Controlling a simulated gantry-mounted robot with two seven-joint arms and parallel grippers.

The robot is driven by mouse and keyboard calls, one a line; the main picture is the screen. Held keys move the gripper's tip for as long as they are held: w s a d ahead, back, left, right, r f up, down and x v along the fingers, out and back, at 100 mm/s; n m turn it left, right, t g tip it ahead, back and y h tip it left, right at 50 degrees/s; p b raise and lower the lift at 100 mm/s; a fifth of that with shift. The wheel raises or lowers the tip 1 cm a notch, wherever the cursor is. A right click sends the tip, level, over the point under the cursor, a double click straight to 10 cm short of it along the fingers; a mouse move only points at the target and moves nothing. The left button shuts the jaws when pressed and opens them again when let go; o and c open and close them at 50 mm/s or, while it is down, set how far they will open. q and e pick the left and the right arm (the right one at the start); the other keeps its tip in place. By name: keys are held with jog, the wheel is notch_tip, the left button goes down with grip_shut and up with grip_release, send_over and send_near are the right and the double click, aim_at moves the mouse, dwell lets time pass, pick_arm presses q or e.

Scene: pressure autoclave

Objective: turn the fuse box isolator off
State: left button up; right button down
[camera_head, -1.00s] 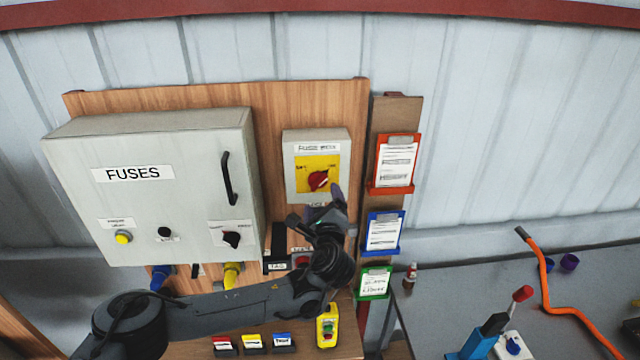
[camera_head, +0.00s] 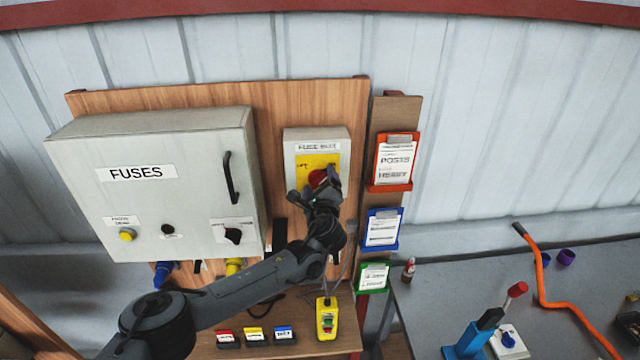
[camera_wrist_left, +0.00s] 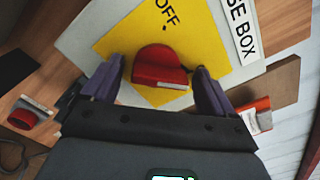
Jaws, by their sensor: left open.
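The fuse box isolator (camera_head: 343,144) is a grey box with a yellow plate and a red rotary knob (camera_head: 318,179), mounted on the wooden board. In the left wrist view the red knob (camera_wrist_left: 160,68) sits on the yellow plate, with the word OFF beside it. My left gripper (camera_head: 316,190) is at the front of the isolator and covers the lower part of the plate in the head view. In the wrist view its two purple-grey fingers (camera_wrist_left: 157,88) are apart, one on each side of the knob; I cannot tell whether they touch it. My right gripper is out of view.
The large FUSES cabinet (camera_head: 150,190) with a black handle stands to the left. Coloured clipboards (camera_head: 394,161) hang to the right. A yellow pendant control (camera_head: 327,318) is below. A grey bench (camera_head: 445,290) holds an orange bar (camera_head: 543,290).

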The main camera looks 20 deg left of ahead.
pick_arm(q)
jog(key=shift+c, duration=0.4)
jog(key=c, duration=0.9)
jog(key=shift+c, duration=0.2)
